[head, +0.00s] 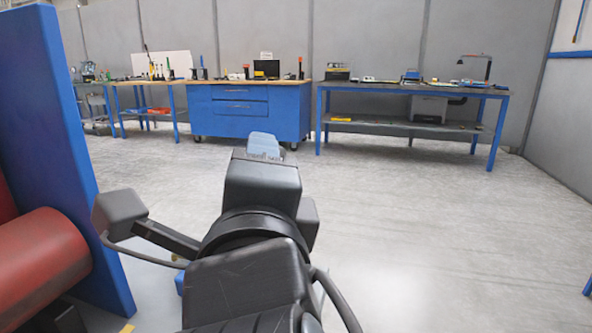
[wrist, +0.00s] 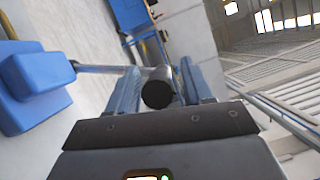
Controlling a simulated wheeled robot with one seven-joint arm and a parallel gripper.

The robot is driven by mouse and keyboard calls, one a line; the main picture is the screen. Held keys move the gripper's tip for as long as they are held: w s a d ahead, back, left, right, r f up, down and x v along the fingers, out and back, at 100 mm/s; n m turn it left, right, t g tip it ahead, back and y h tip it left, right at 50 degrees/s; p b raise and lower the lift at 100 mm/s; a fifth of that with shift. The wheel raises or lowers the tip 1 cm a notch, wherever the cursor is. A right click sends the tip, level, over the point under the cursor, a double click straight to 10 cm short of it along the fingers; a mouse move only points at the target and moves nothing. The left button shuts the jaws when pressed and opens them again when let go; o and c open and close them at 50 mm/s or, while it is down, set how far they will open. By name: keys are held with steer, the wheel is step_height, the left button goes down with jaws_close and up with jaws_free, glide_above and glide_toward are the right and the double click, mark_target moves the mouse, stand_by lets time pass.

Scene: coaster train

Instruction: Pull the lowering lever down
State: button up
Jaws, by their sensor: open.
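In the wrist view, the lever has a black cylindrical knob (wrist: 158,92) on a thin metal rod (wrist: 104,69). The rod runs left to a blue block-like housing (wrist: 32,85). My gripper (wrist: 160,72) is open, with one blue-grey finger on each side of the knob. The knob sits between the fingers; I cannot tell whether either finger touches it. In the head view, my gripper (head: 264,146) shows only as light blue tips beyond my dark arm. I cannot make out the lever there.
A tall blue panel (head: 62,150) and a red cylinder (head: 38,268) stand close on the left. A blue cabinet workbench (head: 240,112) and a blue-legged table (head: 400,88) line the back wall. The grey floor (head: 440,220) is clear at centre and right.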

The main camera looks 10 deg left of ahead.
steer(key=v, duration=0.7)
steer(key=shift+s, duration=0.3)
steer(key=shift+d, duration=0.1)
